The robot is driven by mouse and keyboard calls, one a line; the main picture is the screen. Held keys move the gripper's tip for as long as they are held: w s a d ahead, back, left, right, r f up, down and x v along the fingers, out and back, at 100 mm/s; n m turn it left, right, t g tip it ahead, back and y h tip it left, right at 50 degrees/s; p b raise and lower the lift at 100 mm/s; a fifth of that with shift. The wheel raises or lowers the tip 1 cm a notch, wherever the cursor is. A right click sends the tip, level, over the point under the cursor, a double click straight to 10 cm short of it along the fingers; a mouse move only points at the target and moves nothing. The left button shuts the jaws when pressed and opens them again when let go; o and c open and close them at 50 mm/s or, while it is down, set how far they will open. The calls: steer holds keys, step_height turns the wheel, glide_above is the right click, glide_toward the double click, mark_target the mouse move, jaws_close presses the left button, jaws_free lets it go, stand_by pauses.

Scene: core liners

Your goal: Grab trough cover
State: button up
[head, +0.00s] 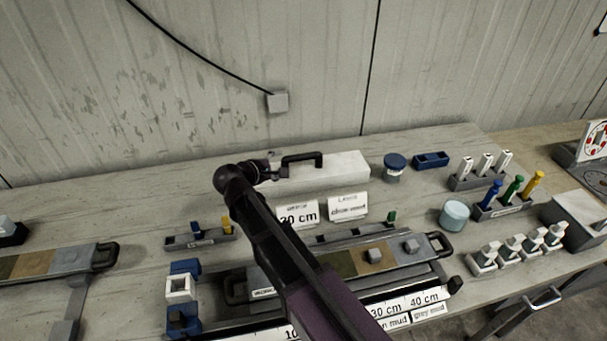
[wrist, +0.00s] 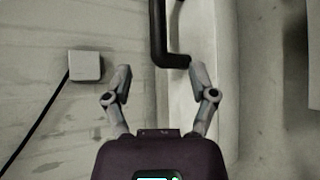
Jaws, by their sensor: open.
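The trough cover (head: 345,172) is a long white block with a black bar handle (head: 302,158) on top, lying at the back of the bench near the wall. In the wrist view the cover (wrist: 222,60) runs up the right half, and its handle (wrist: 157,30) comes in from the top and bends right. My gripper (head: 274,170) is at the cover's left end in the head view. In the wrist view my gripper (wrist: 160,72) is open and empty, its fingers apart. The handle's near bend lies by the right fingertip; whether they touch cannot be told.
The corrugated wall (head: 200,80) with a grey cable box (head: 277,102) stands close behind. Label cards (head: 347,207) stand in front of the cover. A blue-lidded jar (head: 395,167) and a blue block (head: 431,160) sit right of it.

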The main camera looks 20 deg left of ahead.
mark_target(299, 158)
steer(key=b+x, duration=0.1)
steer(key=x, duration=0.4)
steer(key=shift+w+f+b, duration=0.1)
steer(key=shift+b, duration=0.3)
steer(key=shift+w+d+f, duration=0.15)
steer(key=shift+w+d, duration=0.05)
steer(key=shift+w, duration=0.3)
steer(key=shift+b+x, duration=0.95)
steer(key=shift+x, duration=1.6)
steer(key=shift+d, duration=0.25)
jaws_close()
